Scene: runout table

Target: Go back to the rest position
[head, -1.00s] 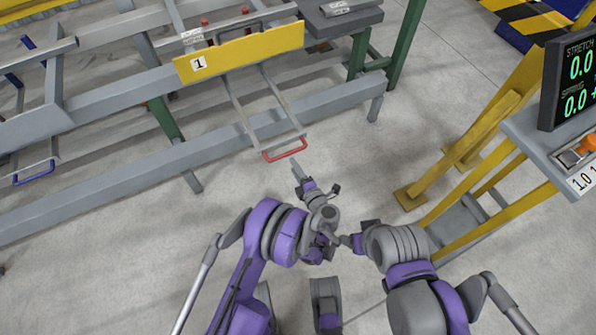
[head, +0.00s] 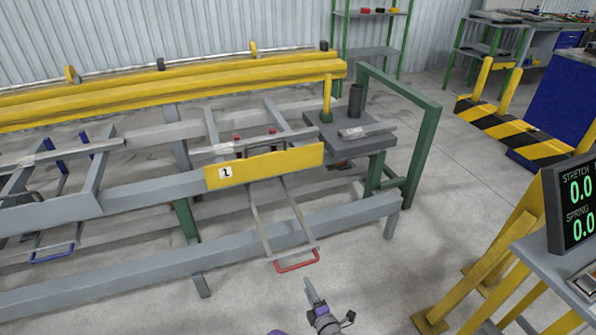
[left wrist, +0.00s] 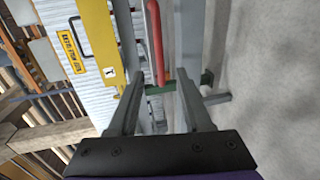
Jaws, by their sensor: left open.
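My left gripper (head: 312,291) shows at the bottom of the head view, pointing up toward the runout table. In the left wrist view its two fingers (left wrist: 158,100) are spread apart with nothing held between them. A red handle (head: 297,262) on a grey pull frame hangs below the yellow plate marked 1 (head: 265,167). The gripper is in front of the handle and apart from it in the head view. The red handle also shows beyond the fingers in the left wrist view (left wrist: 155,40). My right gripper is out of view.
The grey runout table frame (head: 150,190) spans the left and middle, with yellow bars (head: 170,90) behind it. A blue handle (head: 52,254) hangs at the left. A display (head: 572,205) on a yellow-legged stand is at the right. The floor between is clear.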

